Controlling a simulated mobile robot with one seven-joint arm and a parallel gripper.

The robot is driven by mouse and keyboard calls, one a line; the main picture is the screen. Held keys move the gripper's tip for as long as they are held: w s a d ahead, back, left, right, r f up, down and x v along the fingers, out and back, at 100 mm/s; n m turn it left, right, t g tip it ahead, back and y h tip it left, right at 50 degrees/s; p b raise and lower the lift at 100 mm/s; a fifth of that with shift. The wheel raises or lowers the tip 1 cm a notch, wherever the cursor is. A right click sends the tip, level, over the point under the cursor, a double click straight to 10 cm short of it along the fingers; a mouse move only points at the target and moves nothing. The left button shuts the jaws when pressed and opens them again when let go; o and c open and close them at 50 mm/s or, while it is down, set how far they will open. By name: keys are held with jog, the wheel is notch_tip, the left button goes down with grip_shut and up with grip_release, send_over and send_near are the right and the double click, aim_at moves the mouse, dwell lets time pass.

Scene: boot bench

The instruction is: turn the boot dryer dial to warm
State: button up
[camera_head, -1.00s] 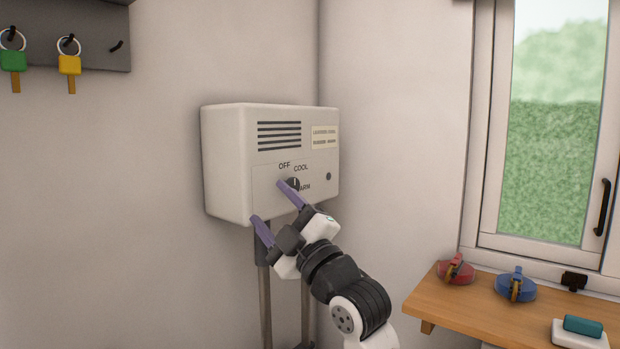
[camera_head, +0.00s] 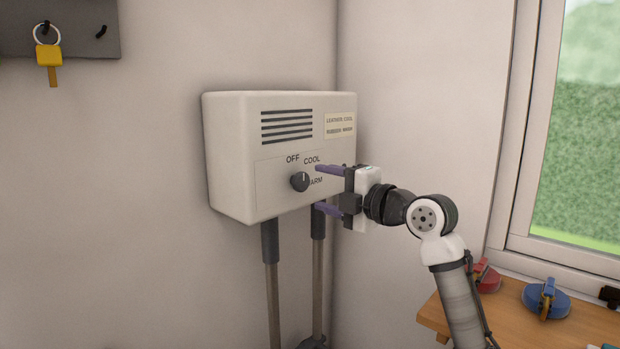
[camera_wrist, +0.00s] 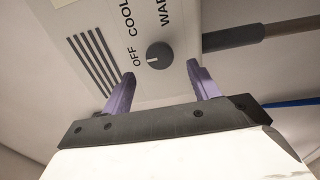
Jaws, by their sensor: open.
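The boot dryer (camera_head: 230,160) is a white box on the wall with a dark round dial (camera_head: 300,181) on its front. OFF, COOL and a partly covered WARM label stand around the dial. In the wrist view the dial (camera_wrist: 159,56) is in plain sight, its white mark pointing roughly at OFF. My gripper (camera_head: 317,188) is open and empty, level with the dial and to its right in the head view, one purple finger above the other. In the wrist view the dial lies between and beyond the fingertips (camera_wrist: 160,70). I see no contact with it.
Two dryer pipes (camera_head: 271,290) hang below the box. A key rack (camera_head: 80,28) with a yellow key is at the upper left. A wooden bench (camera_head: 505,325) with red and blue round items stands at the lower right, under the window.

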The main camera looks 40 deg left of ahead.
aim_at(304, 183)
jog(key=a, duration=0.3)
jog(key=a+p, duration=0.1)
jog(key=a, duration=0.1)
jog(key=shift+w, duration=0.25)
jog(key=shift+d, duration=0.1)
jog(key=c, duration=0.9)
